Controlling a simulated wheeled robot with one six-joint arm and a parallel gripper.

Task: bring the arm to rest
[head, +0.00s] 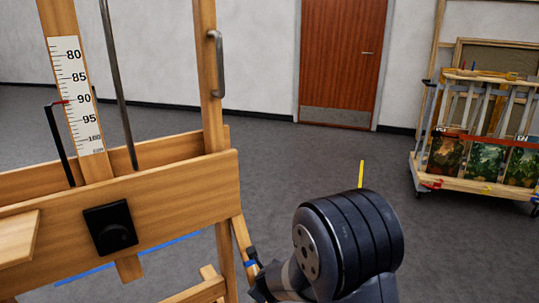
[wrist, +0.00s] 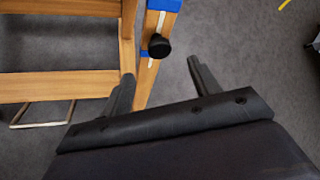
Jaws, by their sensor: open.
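My arm (head: 350,245) shows at the bottom of the head view, with its large dark joint in front of the floor. In the wrist view my gripper (wrist: 160,85) is open, its two dark fingers apart. Nothing is held between them. Beyond the fingers are a wooden leg with a black knob (wrist: 159,46) and blue ends, and wooden bars of the easel. In the head view the fingers are not clearly seen; a small dark part of the arm shows close to the easel's leg.
A cart with paintings (head: 480,140) is at right. A brown door (head: 342,60) is at the back.

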